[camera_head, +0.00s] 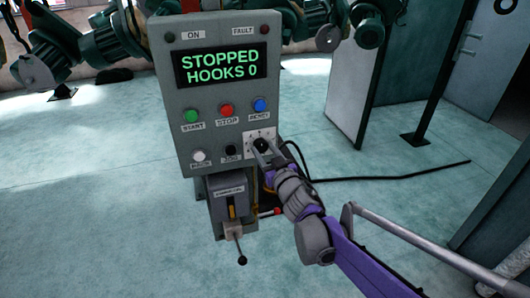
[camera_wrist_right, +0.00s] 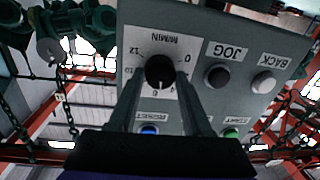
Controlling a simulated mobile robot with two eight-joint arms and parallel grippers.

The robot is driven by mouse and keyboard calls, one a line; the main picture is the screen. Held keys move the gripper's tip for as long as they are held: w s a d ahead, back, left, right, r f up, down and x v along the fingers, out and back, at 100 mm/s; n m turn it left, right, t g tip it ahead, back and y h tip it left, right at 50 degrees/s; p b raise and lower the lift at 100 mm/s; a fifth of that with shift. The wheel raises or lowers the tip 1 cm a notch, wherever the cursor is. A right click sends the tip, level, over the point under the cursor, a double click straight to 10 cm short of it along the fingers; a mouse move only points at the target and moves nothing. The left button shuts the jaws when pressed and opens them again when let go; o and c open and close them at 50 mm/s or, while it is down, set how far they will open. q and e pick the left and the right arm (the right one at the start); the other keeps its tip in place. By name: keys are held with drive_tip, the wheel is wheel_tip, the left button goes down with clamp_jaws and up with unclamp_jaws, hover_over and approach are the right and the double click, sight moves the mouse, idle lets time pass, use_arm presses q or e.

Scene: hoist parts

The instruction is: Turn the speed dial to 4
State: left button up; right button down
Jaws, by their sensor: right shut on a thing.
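The speed dial is a black round knob (camera_wrist_right: 160,70) on a white scale plate marked M/MIN. The plate appears upside down in the right wrist view, with 0 and 12 legible; which number the knob points at is too small to tell. In the head view the knob (camera_head: 262,144) is at the lower right of the grey control panel (camera_head: 180,100). My right gripper (camera_wrist_right: 162,85) is shut on the knob, with one finger on each side of it. It also shows in the head view (camera_head: 264,150). My left gripper is not in view.
The panel's screen (camera_head: 220,66) reads STOPPED HOOKS 0. Green start (camera_head: 191,116), red stop (camera_head: 226,110) and blue reset (camera_head: 260,105) buttons sit above the dial. A white button (camera_head: 199,156) and black jog button (camera_head: 231,151) are left of it. A lever box (camera_head: 232,203) hangs below.

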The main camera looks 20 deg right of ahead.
drive_tip(key=n, duration=0.3)
drive_tip(key=shift+a+r+n, duration=0.1)
drive_tip(key=shift+n, duration=1.5)
drive_tip(key=shift+c, duration=1.7)
unclamp_jaws()
drive_tip(key=shift+s, duration=0.1)
drive_tip(key=s+d+b, duration=0.1)
drive_tip(key=s, duration=0.9)
drive_tip(key=shift+s+r+b, duration=0.3)
drive_tip(key=shift+d, duration=0.1)
